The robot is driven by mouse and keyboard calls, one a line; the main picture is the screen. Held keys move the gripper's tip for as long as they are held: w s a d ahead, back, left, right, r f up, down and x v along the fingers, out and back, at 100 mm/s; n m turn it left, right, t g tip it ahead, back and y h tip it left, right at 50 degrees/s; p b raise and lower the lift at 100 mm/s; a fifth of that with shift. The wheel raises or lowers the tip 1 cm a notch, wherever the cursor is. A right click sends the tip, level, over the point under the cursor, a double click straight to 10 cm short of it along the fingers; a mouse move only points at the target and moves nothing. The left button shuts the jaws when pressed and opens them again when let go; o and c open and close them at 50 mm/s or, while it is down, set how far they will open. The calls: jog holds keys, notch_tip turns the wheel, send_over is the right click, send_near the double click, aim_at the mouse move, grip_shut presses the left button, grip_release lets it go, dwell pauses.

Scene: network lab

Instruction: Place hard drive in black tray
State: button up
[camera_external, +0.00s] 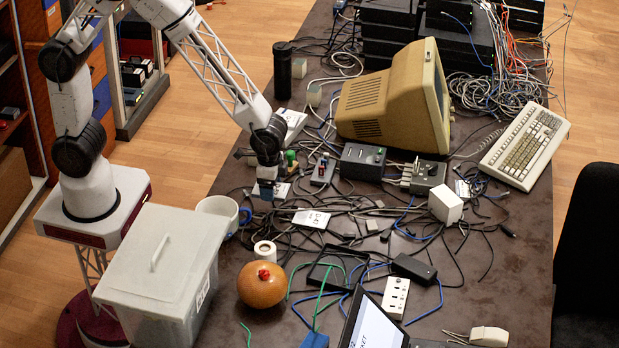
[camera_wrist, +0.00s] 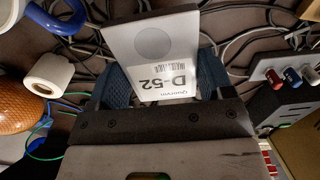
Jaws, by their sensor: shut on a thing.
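A silver-white hard drive marked D-52 (camera_wrist: 155,45) sits between the two blue fingers of my gripper (camera_wrist: 163,82) in the wrist view. The fingers are shut on its sides. In the external view my gripper (camera_external: 267,191) points down above the cables at the left of the table, and the drive is largely hidden there. The black tray (camera_external: 345,254) lies among cables on the table, in front of and to the right of my gripper. I cannot make it out in the wrist view.
A white labelled plate-like item (camera_external: 311,218) lies right of my gripper. A mug (camera_external: 218,207), a tape roll (camera_external: 265,251) and an orange round object (camera_external: 261,285) stand left of the tray. A black adapter (camera_external: 414,269) lies to its right. Loose cables cover most of the table.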

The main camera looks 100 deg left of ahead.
jog(key=w+d+r, duration=0.1)
jog(key=w+d, duration=0.6)
jog(key=w, duration=0.5)
jog(key=r, duration=0.2)
send_over(339, 272)
jog(key=shift+f, duration=0.25)
jog(key=shift+f, duration=0.15)
jog(key=shift+f, duration=2.95)
jog(key=shift+f, duration=1.9)
jog(key=shift+f, duration=0.15)
jog(key=o, duration=1)
